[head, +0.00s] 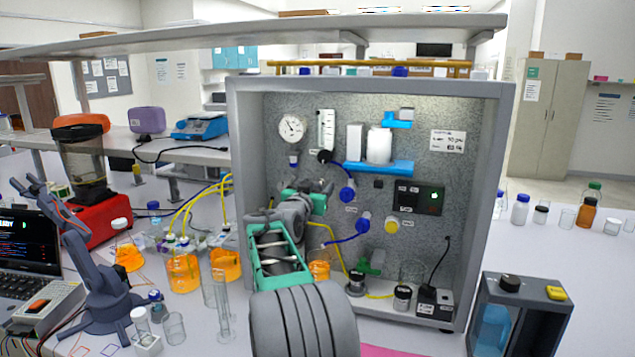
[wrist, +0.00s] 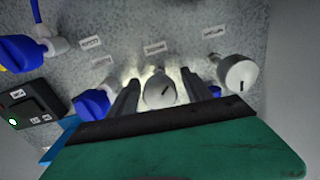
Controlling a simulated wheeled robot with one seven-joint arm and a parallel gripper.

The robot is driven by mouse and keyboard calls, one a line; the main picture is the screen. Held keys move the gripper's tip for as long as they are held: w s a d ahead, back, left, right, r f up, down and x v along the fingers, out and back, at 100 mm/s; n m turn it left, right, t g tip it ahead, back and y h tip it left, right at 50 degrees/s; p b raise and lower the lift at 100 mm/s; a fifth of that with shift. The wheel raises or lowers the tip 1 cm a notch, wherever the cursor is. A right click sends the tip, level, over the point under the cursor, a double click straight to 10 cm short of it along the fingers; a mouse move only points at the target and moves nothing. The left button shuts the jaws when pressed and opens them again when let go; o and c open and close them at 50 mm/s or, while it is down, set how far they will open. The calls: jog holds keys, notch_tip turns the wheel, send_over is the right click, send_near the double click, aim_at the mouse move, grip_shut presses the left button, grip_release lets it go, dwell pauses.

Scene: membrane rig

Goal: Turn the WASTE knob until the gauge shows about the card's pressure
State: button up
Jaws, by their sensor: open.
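My gripper (wrist: 160,77) is open in the wrist view, with one dark finger on each side of a round white knob (wrist: 160,92) with a dark pointer mark. I cannot tell whether the fingers touch it. The small label above this knob is too blurred to read surely, so I cannot confirm it is WASTE. In the head view my gripper (head: 318,192) reaches to the panel's lower left, and my arm hides the knob. The round white gauge (head: 291,128) is at the panel's upper left; its reading is too small. The card (head: 448,141) is at the upper right, its numbers unclear.
A second white knob (wrist: 238,72) is close right of the gripper in the wrist view; a blue knob (wrist: 91,103) is close left. In the head view, a blue shelf (head: 380,167) and a black switch box (head: 418,198) are right of the gripper. Grey cabinet walls enclose the panel.

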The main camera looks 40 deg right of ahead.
jog(key=shift+w+d, duration=0.15)
jog(key=shift+d, duration=0.1)
jog(key=shift+c, duration=0.4)
grip_shut()
